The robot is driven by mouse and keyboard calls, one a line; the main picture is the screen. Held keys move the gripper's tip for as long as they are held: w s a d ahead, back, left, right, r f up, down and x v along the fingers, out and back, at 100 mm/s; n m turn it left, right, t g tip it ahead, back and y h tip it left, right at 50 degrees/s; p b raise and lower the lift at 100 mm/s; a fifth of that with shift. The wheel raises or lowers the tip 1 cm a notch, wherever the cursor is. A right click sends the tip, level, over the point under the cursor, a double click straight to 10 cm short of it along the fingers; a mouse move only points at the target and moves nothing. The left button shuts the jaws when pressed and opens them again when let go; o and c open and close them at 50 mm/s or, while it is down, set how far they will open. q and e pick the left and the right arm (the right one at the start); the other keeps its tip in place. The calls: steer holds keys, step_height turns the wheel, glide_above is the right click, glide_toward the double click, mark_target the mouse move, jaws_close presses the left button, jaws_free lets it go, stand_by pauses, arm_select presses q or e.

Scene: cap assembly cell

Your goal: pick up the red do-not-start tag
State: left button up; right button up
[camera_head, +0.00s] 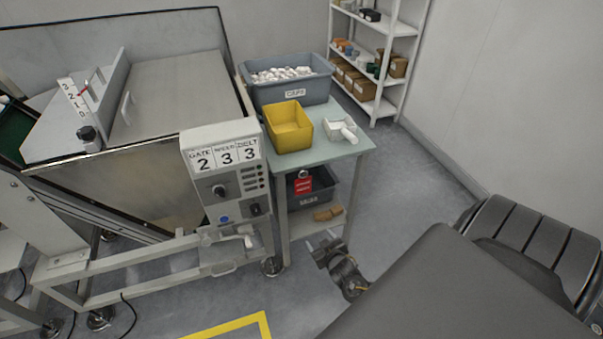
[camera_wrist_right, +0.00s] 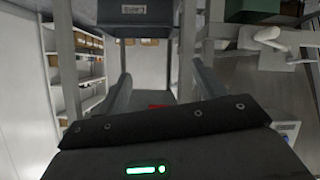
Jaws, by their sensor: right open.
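The red do-not-start tag (camera_head: 303,185) hangs by a pale ring in front of the dark lower bin, below the table's front edge. My right gripper (camera_head: 322,241) is open and empty, below and a little right of the tag, apart from it, near the table's front right leg. In the right wrist view my two dark fingers (camera_wrist_right: 160,90) stand wide apart. A small red sliver shows low between them; I cannot tell whether it is the tag. My left gripper is not in view.
The side table (camera_head: 345,150) carries a yellow bin (camera_head: 289,128), a grey caps bin (camera_head: 292,88) and a white scoop-like item. A control box (camera_head: 222,175) with a knob and buttons stands left of the tag. Shelving (camera_head: 375,60) is behind. Floor right of the table is clear.

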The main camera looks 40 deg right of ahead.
mark_target(303, 182)
steer(key=w+d+r+m+t+h+b, duration=0.1)
steer(key=w+r+t+b, duration=0.15)
steer(key=r, duration=0.45)
steer(key=w+d+r+m+t+h+b, duration=0.1)
steer(key=w+r+m+t, duration=0.1)
steer(key=w+r, duration=0.35)
steer(key=shift+w+d+r, duration=0.25)
steer(key=shift+w+r, duration=0.05)
steer(key=shift+w, duration=0.4)
steer(key=shift+w+d+r, duration=0.2)
steer(key=shift+w+r, duration=0.05)
steer(key=shift+w, duration=0.45)
steer(key=shift+w+d+r, duration=0.25)
steer(key=shift+w+r, duration=0.05)
steer(key=shift+w, duration=0.4)
steer(key=x, duration=0.4)
steer(key=shift+w+d+r, duration=0.15)
steer(key=shift+w+r, duration=0.05)
steer(key=shift+w, duration=0.35)
steer(key=shift+d, duration=0.1)
steer(key=c, duration=0.5)
steer(key=shift+c, duration=1.1)
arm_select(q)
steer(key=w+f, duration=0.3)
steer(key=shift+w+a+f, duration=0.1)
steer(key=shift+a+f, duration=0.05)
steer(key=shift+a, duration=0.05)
